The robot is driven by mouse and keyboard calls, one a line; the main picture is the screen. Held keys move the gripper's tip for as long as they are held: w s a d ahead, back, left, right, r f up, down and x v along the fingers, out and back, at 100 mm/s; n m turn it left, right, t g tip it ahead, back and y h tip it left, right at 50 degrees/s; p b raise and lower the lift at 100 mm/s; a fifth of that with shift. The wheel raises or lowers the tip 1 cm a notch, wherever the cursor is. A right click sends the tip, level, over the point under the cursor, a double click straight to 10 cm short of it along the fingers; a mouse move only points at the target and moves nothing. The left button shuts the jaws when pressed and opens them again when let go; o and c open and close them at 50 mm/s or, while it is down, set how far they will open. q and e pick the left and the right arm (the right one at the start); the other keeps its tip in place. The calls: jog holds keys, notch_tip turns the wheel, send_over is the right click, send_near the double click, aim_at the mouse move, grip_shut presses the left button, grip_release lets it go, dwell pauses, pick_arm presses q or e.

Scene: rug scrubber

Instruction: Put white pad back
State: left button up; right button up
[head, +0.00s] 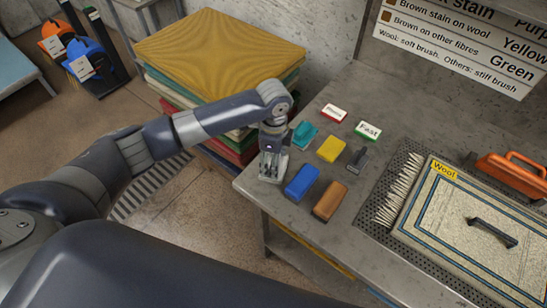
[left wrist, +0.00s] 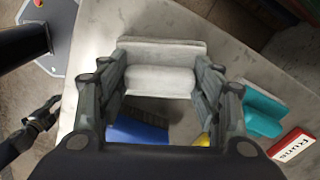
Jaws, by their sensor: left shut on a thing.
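My left gripper (head: 272,166) points down over the left corner of the grey table, left of the coloured pads. It is shut on the white pad (head: 268,178), whose pale base shows under the fingers. In the left wrist view the white pad (left wrist: 155,82) lies between the two fingers of the left gripper (left wrist: 158,78), with its flat backing behind. I cannot tell whether the pad touches the table top. What looks like my right gripper (left wrist: 42,116) shows small at the left of the left wrist view; its jaws are unclear.
Blue (head: 301,183), brown (head: 330,201), yellow (head: 331,149) and teal (head: 304,134) pads stand on the table (head: 250,184), with a dark brush (head: 357,159). "Rinse" (head: 334,113) and "Fast" (head: 368,130) blocks are behind. The rug (head: 460,245) is right; stacked rugs (head: 220,50) are behind.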

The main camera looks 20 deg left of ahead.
pick_arm(q)
jog(key=shift+f, duration=0.1)
jog(key=o, duration=1)
pick_arm(e)
jog(key=shift+w+a, duration=0.1)
jog(key=shift+a, duration=0.2)
pick_arm(q)
jog(key=shift+r, duration=0.25)
jog(key=shift+r+b, duration=1.3)
jog(key=shift+r, duration=4.6)
pick_arm(e)
jog(key=shift+d+f, duration=0.15)
jog(key=shift+f, duration=1.2)
